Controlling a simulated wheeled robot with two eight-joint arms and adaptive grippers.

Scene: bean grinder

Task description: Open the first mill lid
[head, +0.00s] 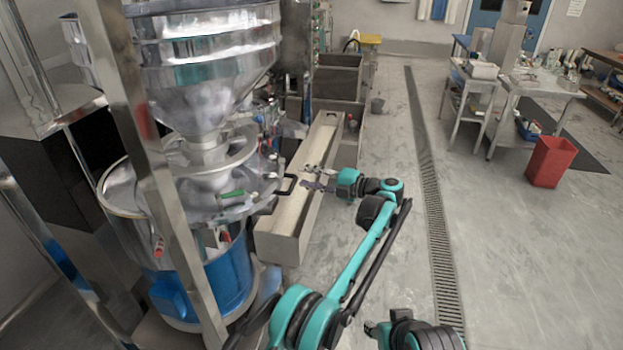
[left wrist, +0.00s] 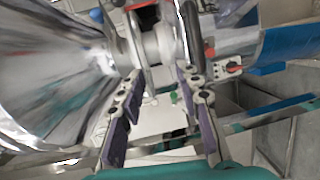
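The first mill is a large steel and blue machine (head: 205,265) at left in the head view, with a shiny cone-shaped hopper (head: 205,90) above its round lid (head: 215,195). A black loop handle (head: 286,185) sticks out at the lid's right edge. My left gripper (head: 312,179) is just right of this handle, fingers pointing at it, with a small gap. In the left wrist view its two purple-padded fingers (left wrist: 160,115) are spread apart, with nothing clearly between them. Part of my right gripper (head: 372,328) shows low in the head view; its fingers are too unclear to judge.
A long beige trough (head: 290,220) stands beside the mill, under my left gripper. A steel post (head: 150,150) rises in front of the mill. Steel tables (head: 520,95) and a red bin (head: 551,162) stand at right. The floor between is clear, with a drain strip (head: 436,220).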

